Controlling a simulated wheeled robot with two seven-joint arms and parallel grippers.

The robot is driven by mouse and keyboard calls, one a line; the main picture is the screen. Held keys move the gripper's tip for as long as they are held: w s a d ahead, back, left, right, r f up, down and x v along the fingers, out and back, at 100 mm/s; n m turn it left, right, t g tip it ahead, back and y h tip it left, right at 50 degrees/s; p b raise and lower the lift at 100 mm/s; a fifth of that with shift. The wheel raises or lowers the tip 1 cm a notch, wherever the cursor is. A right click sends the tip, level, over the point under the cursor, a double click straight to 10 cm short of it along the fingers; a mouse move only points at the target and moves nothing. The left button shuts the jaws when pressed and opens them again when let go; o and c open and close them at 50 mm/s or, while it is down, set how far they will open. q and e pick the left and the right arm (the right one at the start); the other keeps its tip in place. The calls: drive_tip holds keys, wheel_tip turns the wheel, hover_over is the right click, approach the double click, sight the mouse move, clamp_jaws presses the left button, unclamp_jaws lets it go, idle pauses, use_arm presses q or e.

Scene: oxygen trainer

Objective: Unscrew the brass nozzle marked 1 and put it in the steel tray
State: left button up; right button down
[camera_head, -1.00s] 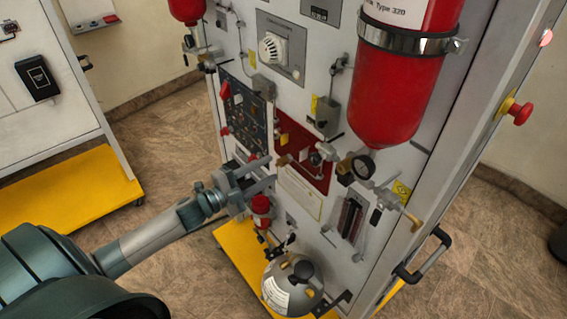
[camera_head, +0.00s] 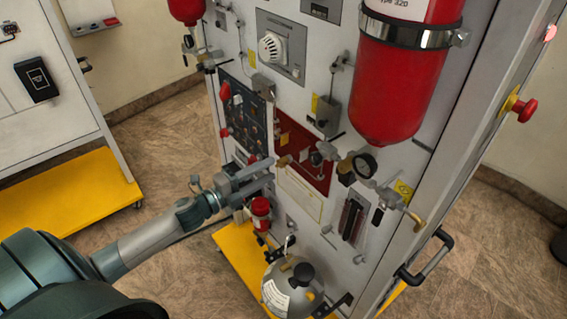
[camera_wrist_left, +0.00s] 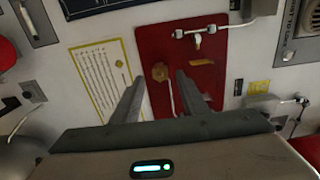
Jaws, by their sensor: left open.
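A brass nozzle (camera_head: 284,161) sticks out from the red panel (camera_head: 318,172) on the front of the trainer cabinet. In the wrist view the nozzle appears between the fingertips (camera_wrist_left: 159,78). I cannot make out a steel tray. My right gripper is not in view.
A red cylinder (camera_head: 400,90) and a pressure gauge (camera_head: 364,166) are at the right of the red panel. A dark switch panel (camera_head: 247,115) is at its left. A small red-topped part (camera_head: 260,206) is below my fingers, and a grey tank (camera_head: 290,288) stands lower.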

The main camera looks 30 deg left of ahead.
use_arm(q)
drive_tip(key=m+b, duration=0.1)
drive_tip(key=m, duration=0.2)
drive_tip(key=shift+m, duration=0.3)
drive_tip(key=m+b, duration=0.1)
drive_tip(key=m, duration=0.2)
